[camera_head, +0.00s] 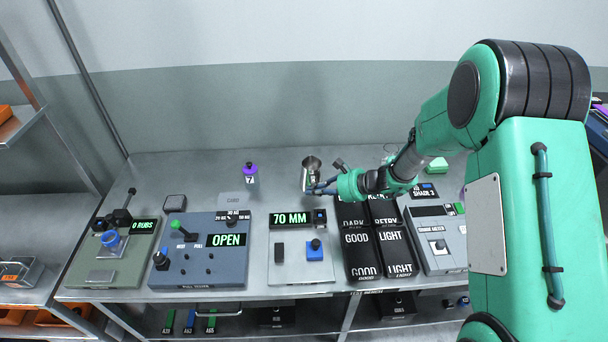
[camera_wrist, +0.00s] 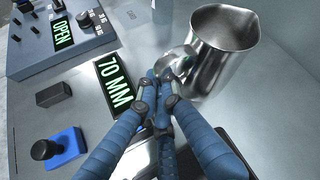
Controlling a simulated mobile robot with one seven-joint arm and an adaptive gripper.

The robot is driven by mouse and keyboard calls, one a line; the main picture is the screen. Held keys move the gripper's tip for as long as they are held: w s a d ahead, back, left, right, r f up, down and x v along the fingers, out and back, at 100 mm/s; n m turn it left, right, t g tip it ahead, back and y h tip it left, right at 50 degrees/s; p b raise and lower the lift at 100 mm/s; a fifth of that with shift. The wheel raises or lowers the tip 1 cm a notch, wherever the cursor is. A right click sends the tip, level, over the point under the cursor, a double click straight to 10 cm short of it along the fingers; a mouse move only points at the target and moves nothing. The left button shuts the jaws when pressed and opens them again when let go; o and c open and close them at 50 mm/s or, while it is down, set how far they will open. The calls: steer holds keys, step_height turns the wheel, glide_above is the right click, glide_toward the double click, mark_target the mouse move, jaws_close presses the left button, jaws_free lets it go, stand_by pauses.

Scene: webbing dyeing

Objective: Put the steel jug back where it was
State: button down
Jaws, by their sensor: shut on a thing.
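The steel jug (camera_head: 311,171) is upright at the back of the steel bench, behind the device reading 70 MM. In the wrist view the jug (camera_wrist: 216,52) has its open mouth and spout facing up. My gripper (camera_head: 324,189) reaches in from the right. Its blue fingers are shut on the jug's handle, and the handle (camera_wrist: 176,62) shows at the fingertips in the wrist view. Whether the jug's base touches the bench cannot be told.
The 70 MM device (camera_head: 290,219) stands in front of the jug, and the dark labelled bins (camera_head: 376,247) are to its right. A purple bottle (camera_head: 250,172) stands to the left. Bare bench (camera_head: 210,172) shows between the bottle and the wall-side left end.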

steer(key=w+a, duration=0.1)
steer(key=w, duration=0.3)
steer(key=w+b, duration=0.1)
steer(key=w, duration=0.4)
steer(key=w+a+f, duration=0.1)
steer(key=w, duration=0.3)
steer(key=shift+w+a+f+b, duration=0.1)
steer(key=shift+w+a+b, duration=0.1)
steer(key=shift+a+b, duration=0.1)
steer(key=shift+f+b, duration=0.55)
steer(key=shift+f, duration=1.2)
steer(key=shift+f, duration=0.15)
steer(key=c, duration=1.9)
jaws_free()
steer(key=shift+s, duration=0.1)
steer(key=shift+c, duration=0.2)
steer(key=shift+d+r, duration=0.15)
steer(key=shift+r, duration=0.1)
steer(key=p+v, duration=0.2)
steer(key=v, duration=0.9)
steer(key=shift+s+d, duration=0.2)
steer(key=shift+d, duration=0.1)
